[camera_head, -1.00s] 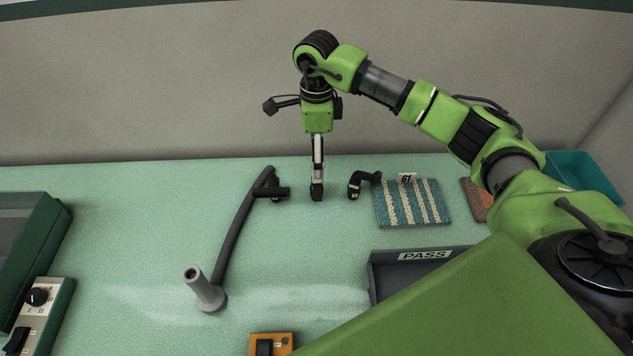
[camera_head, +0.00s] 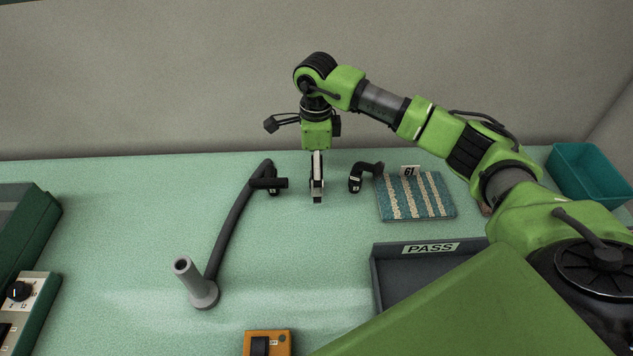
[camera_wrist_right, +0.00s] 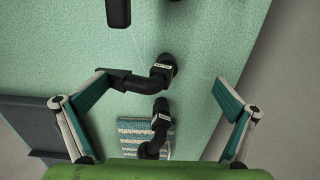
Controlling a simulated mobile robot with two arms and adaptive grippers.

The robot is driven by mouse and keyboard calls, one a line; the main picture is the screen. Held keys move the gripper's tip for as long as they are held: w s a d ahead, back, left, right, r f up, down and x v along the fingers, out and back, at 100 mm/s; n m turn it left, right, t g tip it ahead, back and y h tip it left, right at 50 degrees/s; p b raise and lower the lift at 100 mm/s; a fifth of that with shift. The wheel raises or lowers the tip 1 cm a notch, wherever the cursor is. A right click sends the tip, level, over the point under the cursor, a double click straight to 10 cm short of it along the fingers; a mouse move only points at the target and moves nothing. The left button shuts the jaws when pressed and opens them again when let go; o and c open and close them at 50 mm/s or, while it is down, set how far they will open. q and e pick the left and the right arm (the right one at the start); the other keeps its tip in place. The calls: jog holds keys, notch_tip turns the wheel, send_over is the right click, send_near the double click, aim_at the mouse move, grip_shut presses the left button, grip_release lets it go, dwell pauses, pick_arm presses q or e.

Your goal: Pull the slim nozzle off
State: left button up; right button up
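My right gripper (camera_wrist_right: 158,105) is open and empty, pointing down over the table; in the head view (camera_head: 317,195) its fingers line up one behind the other. A grey hose (camera_head: 228,230) ends in black fittings (camera_head: 268,183) left of the gripper. I cannot read which is slim.
A dark PASS tray (camera_head: 378,275) is nearer. A teal bin (camera_head: 590,150) stands far right. A grey cylindrical piece (camera_head: 190,280), orange switch box (camera_head: 286,345) and green machine (camera_head: 30,230) are left and front.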

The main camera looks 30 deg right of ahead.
jog(key=shift+s+d+f, duration=0.15)
jog(key=shift+d+f, duration=0.05)
jog(key=shift+f, duration=0.45)
jog(key=shift+s, duration=0.15)
jog(key=shift+s+a+f, duration=0.1)
jog(key=shift+s+a, duration=0.05)
jog(key=shift+s, duration=0.1)
dwell(0.6)
jog(key=shift+s+a, duration=0.1)
dwell(0.4)
